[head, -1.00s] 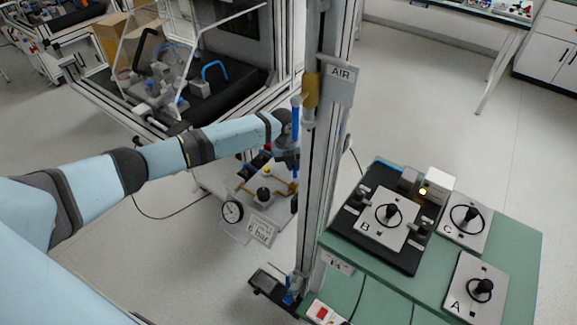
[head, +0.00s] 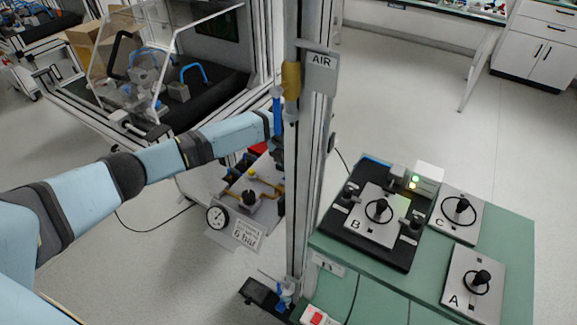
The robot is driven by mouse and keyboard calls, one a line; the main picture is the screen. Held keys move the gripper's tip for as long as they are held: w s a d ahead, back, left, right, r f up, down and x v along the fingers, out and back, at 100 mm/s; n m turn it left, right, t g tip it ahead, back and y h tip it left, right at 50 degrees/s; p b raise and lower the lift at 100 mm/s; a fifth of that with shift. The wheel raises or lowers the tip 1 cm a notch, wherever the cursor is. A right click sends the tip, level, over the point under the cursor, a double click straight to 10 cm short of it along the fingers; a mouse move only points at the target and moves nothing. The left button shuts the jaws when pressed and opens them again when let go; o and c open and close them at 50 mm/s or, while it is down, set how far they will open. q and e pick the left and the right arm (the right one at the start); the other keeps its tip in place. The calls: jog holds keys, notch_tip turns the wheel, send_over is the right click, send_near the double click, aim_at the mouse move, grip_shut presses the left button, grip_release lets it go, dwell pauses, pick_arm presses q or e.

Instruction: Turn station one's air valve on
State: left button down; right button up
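The AIR sign (head: 321,62) hangs on the upright aluminium post. A brass-coloured fitting (head: 291,78) sits beside it on the post, with an upright blue bar (head: 277,110) just below and to its left. Whether this bar is the valve's handle I cannot tell for sure. My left arm reaches in from the left, and its gripper (head: 278,148) is at the left side of the post, just below the blue bar. Its fingers are mostly hidden, so their opening and any contact are unclear. My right gripper is not in view.
A pressure gauge (head: 217,217) and a "6 bar" plate (head: 246,235) stand low behind the post. The green bench (head: 515,260) at right holds plates A, B and C. A green lamp (head: 415,179) is lit beside B. A clear-guarded machine stands at upper left.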

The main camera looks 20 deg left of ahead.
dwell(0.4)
pick_arm(q)
jog(key=c, duration=1.1)
grip_release()
jog(key=shift+c, duration=0.2)
jog(key=shift+r, duration=0.1)
notch_tip(320, 180, up, 13)
jog(key=a, duration=0.2)
jog(key=shift+w+a+r+p, duration=0.15)
jog(key=shift+a+p, duration=0.1)
jog(key=shift+p, duration=0.1)
